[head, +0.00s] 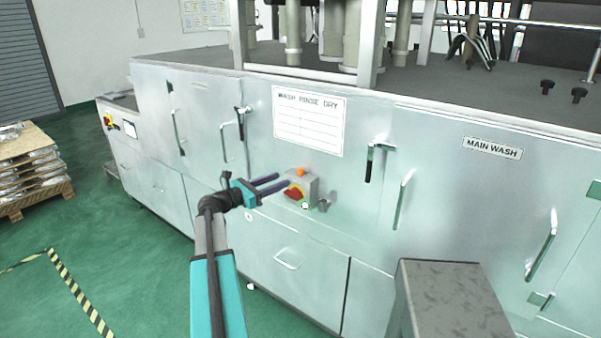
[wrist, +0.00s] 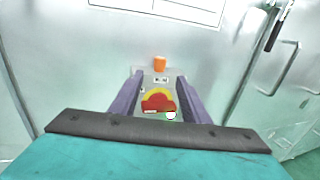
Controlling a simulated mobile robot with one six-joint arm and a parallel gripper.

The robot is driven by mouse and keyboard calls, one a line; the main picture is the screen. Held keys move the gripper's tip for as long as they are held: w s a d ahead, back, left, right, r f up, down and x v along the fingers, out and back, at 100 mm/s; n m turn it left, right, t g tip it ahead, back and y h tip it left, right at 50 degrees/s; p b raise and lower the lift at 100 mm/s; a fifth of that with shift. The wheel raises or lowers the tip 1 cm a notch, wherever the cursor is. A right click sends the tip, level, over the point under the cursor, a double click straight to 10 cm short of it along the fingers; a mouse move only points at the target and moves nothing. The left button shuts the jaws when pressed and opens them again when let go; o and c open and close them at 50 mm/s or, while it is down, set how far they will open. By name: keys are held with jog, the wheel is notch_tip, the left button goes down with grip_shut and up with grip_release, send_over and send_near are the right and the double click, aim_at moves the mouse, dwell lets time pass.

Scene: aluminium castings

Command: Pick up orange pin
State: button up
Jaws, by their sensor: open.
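The orange pin (head: 300,172) stands on top of a small grey switch box on the front of the washing machine. It also shows in the wrist view (wrist: 160,63), upright at the far edge of the box top. My gripper (head: 281,182) is open and empty, its two purple fingers pointing at the box. In the wrist view the fingers (wrist: 157,80) lie to either side of the box in the picture, and the pin appears just beyond their tips. I cannot tell the exact gap to the pin.
The switch box (head: 311,187) carries a red rotary knob (head: 293,193) on a yellow plate. Door handles (head: 403,199) stick out from the steel front. A grey block-like surface (head: 455,300) stands at the front right. Green floor is open at left, near a loaded pallet (head: 30,175).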

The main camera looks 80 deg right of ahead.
aim_at(298, 173)
jog(key=shift+x, duration=1.55)
jog(key=shift+p+x, duration=0.8)
jog(key=p+x, duration=0.1)
jog(key=x, duration=0.1)
jog(key=shift+s+d+r, duration=0.15)
jog(key=shift+d, duration=0.15)
jog(key=shift+s+d, duration=0.3)
jog(key=shift+s, duration=0.05)
